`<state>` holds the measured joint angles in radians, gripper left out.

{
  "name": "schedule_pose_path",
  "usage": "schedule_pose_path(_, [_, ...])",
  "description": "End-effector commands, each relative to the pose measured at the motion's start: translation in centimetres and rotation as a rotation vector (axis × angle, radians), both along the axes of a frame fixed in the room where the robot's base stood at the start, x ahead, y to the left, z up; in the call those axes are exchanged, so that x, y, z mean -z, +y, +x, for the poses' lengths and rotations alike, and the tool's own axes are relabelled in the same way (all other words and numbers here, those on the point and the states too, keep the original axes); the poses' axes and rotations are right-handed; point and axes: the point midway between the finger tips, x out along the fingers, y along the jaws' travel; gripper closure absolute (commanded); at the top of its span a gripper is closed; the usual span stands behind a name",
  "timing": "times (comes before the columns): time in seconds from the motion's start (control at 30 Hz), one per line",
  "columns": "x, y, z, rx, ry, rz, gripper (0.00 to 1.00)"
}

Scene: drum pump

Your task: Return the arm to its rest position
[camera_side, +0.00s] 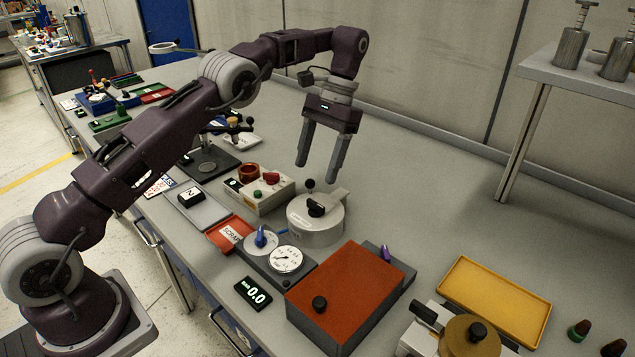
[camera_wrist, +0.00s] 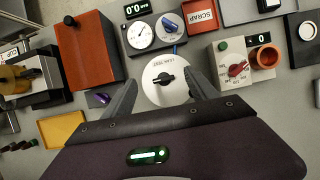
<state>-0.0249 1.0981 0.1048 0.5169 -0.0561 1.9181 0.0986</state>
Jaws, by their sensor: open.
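My gripper (camera_side: 318,165) is open and empty, pointing down above the bench, over and slightly behind a round light-grey drum (camera_side: 316,226) with a black knob on top. In the wrist view the two fingers of my gripper (camera_wrist: 163,90) stand apart, with the drum (camera_wrist: 155,68) and its black knob showing between and beyond them. The fingertips are apart from the drum in the side view. My arm reaches out over the bench, bent at the elbow.
A red-orange box (camera_side: 350,290), a pressure gauge (camera_side: 286,259), a display reading 0.0 (camera_side: 253,294) and a yellow tray (camera_side: 494,300) stand in front. A control box with a red knob (camera_side: 262,196) and a red SCRAP tray (camera_side: 230,235) lie left. The bench behind the drum is clear.

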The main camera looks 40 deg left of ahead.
Motion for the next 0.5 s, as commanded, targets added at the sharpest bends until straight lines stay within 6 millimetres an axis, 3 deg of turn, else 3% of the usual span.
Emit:
schedule_pose_path(0.37, [-1.0,0.0,-0.1,0.000,-0.001,0.000,0.33])
schedule_pose_path(0.43, [-2.1,0.0,-0.2,-0.004,-0.022,-0.001,0.33])
schedule_pose_path(0.5, [-4.8,-0.1,-0.7,-0.013,-0.072,-0.003,0.33])
